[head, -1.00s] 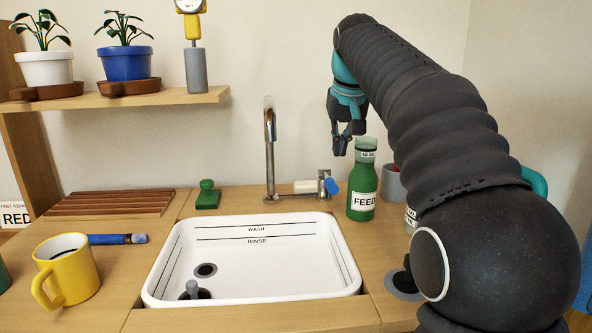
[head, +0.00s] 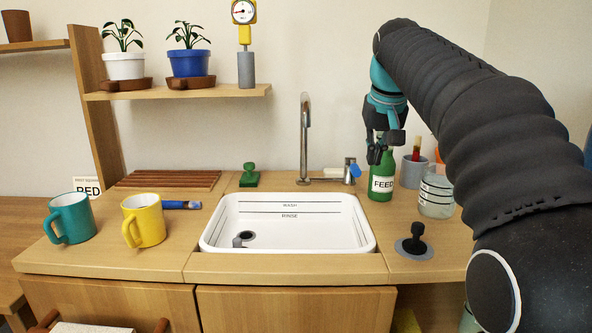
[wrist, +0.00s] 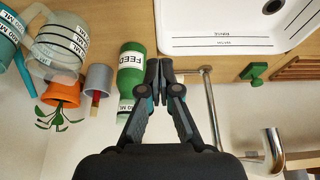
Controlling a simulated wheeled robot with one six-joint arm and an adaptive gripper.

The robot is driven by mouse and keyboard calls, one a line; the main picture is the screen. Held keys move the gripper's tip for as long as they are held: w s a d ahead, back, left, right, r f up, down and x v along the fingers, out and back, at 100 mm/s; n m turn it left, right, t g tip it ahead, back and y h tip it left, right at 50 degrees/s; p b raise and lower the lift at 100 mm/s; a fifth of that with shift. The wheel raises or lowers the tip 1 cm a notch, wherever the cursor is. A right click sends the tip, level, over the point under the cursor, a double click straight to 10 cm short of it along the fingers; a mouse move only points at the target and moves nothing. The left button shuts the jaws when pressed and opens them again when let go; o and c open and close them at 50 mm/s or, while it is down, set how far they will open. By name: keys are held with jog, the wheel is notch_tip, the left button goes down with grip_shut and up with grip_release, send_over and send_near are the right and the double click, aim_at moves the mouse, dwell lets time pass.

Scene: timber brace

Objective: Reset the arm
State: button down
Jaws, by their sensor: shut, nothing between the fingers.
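My gripper (head: 377,154) hangs at the right of the sink in the head view, in front of the upper part of a green FEED bottle (head: 381,184). Its fingers are together and hold nothing. In the wrist view the closed fingertips (wrist: 160,66) show beside the green bottle (wrist: 131,62); I cannot tell whether they touch it. My arm reaches in from the right, raised and bent down at the wrist.
A white sink (head: 288,240) lies left of my gripper with a tap (head: 304,140) behind it. A grey cup (head: 412,171), a marked clear jar (head: 436,194) and a black knob (head: 415,240) are to the right. Yellow (head: 146,222) and teal (head: 72,219) mugs stand at left.

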jog(key=s+f, duration=1.2)
jog(key=s, duration=0.3)
jog(key=s+f+t, duration=0.1)
jog(key=s+f, duration=1.1)
jog(key=s, duration=0.3)
jog(key=shift+f, duration=0.2)
jog(key=shift+a, duration=0.1)
